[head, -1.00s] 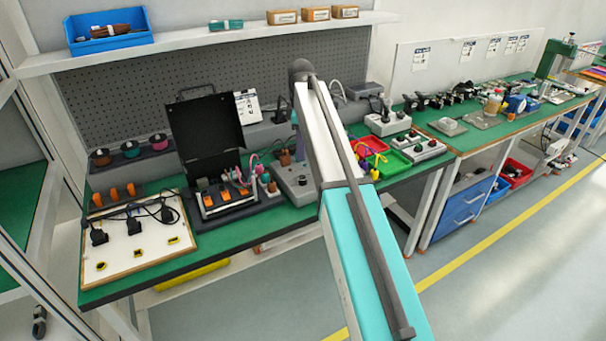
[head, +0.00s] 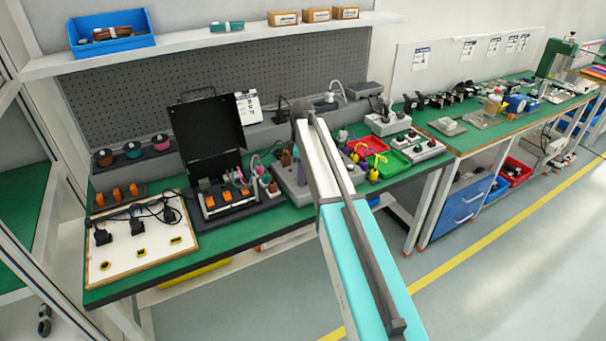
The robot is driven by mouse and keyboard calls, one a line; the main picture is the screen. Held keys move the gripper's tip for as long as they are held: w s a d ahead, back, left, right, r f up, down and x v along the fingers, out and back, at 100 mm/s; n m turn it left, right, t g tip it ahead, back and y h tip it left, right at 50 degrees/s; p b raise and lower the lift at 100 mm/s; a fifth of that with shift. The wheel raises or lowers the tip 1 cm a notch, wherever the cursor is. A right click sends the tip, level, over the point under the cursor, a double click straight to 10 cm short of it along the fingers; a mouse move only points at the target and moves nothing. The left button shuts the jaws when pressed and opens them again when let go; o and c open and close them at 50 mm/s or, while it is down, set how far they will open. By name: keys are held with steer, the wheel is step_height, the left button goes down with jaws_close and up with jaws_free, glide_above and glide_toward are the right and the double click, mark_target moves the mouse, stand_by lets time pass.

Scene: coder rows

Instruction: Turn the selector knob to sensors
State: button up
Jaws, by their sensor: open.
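A grey sloped control box (head: 287,188) stands on the green bench near the middle of the head view, partly covered by my arm. A small knob-like part shows near its right side, close to my arm, but it is too small to read any marks or setting. I cannot tell for sure that this is the selector knob. My gripper does not show; my own arm's links stretch over the bench and hide what is behind them.
An open black case (head: 228,195) and a white board with cables (head: 140,255) stand left of the box. Red (head: 362,155) and green (head: 389,163) trays and a switch box (head: 415,147) stand right. A shelf (head: 200,44) runs above.

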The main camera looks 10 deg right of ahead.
steer(key=shift+f, duration=0.45)
steer(key=shift+d, duration=0.1)
steer(key=shift+c, duration=0.4)
steer(key=c, duration=1)
steer(key=shift+o, duration=0.2)
